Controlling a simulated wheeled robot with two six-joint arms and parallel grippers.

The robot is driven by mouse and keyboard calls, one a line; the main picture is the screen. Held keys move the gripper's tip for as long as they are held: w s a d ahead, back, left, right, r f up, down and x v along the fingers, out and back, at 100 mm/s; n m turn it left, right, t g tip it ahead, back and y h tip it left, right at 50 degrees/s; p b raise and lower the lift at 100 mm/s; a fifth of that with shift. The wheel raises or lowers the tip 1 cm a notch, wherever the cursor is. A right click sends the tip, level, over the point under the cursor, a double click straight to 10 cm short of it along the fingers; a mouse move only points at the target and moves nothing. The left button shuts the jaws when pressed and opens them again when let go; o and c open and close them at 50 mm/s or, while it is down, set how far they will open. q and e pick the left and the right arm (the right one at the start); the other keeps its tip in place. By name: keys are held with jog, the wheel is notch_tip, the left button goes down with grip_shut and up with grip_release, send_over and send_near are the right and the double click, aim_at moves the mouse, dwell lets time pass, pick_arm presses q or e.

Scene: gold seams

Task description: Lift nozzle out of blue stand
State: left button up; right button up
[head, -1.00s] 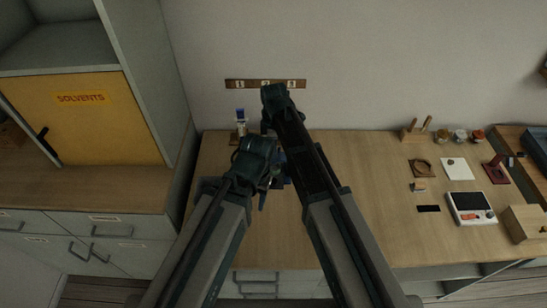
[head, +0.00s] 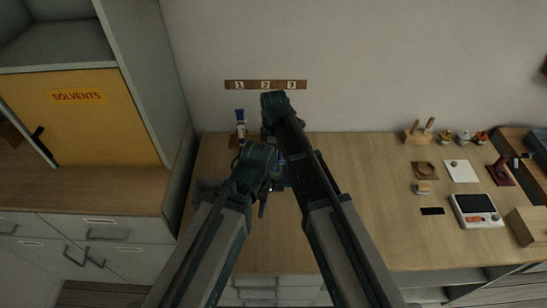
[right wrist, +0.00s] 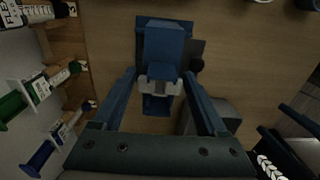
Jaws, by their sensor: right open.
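In the right wrist view, a blue stand (right wrist: 166,38) rises from the bench in the middle of the picture. A small pale grey piece, apparently the nozzle (right wrist: 160,86), sits at its front. My right gripper (right wrist: 160,76) is open, with one blue finger on each side of the nozzle; I cannot tell whether they touch it. In the head view the right arm's end (head: 275,104) hides the stand almost wholly; only a bit of blue shows between the arms. My left gripper (head: 262,198) is beside it, its jaws mostly hidden behind its wrist.
Several labelled syringe-like tubes (right wrist: 40,90) lie in a wooden rack left of the stand. A numbered wooden strip (head: 265,85) is on the wall. A scale (head: 476,210) and small items occupy the bench's right side. The bench (head: 360,170) between is clear.

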jog(key=c, duration=0.8)
jog(key=shift+o, duration=0.2)
jog(key=shift+r+p, duration=4.3)
